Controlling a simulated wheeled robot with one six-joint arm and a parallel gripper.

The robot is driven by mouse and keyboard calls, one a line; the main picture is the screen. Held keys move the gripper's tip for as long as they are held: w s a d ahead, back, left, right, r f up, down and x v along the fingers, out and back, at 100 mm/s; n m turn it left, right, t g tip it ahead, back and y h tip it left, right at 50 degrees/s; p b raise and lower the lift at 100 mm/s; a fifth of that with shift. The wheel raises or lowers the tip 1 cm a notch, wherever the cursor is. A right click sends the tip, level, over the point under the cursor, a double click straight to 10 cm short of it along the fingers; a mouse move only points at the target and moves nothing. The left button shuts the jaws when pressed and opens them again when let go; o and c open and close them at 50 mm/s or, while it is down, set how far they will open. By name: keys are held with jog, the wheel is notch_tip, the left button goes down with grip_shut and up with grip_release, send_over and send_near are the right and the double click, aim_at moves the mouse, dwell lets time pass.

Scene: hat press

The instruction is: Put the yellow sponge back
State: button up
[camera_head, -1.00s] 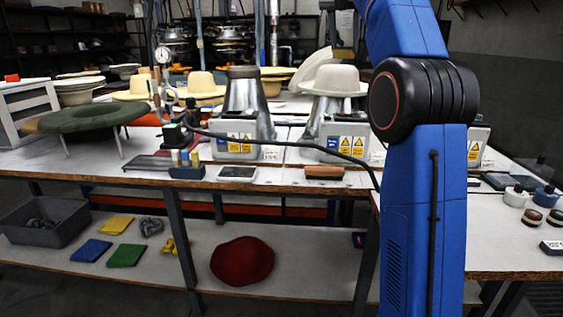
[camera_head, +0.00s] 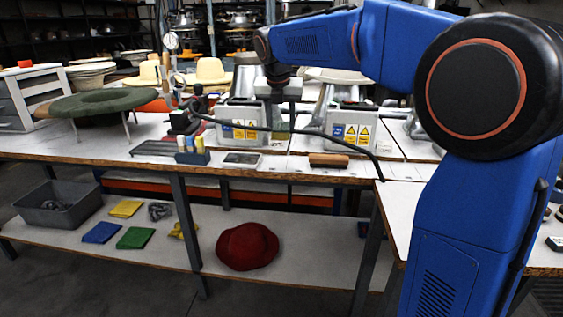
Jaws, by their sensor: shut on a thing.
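My gripper (camera_head: 280,118) hangs down over the workbench (camera_head: 292,165), in front of the metal press gear. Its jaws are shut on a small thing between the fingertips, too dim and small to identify. A faint greenish patch shows there. I cannot tell whether it is the yellow sponge. A flat yellow piece (camera_head: 126,208) lies on the lower shelf (camera_head: 300,262), near a flat blue piece (camera_head: 101,232) and a flat green piece (camera_head: 136,238). I cannot tell whether the yellow piece is sponge or cloth. A crumpled yellow thing (camera_head: 183,230) lies to its right, partly hidden.
On the bench are a blue holder (camera_head: 192,158), a dark tray (camera_head: 168,149), a flat grey-topped block (camera_head: 242,160) and a brown brush (camera_head: 328,160). Labelled boxes (camera_head: 352,129) stand behind. A grey bin (camera_head: 58,204) and a red hat (camera_head: 247,246) are on the shelf.

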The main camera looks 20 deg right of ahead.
aim_at(280, 131)
notch_tip(280, 131, down, 10)
jog(key=shift+r, duration=0.15)
dwell(0.4)
jog(key=o, duration=0.9)
jog(key=v, duration=1.2)
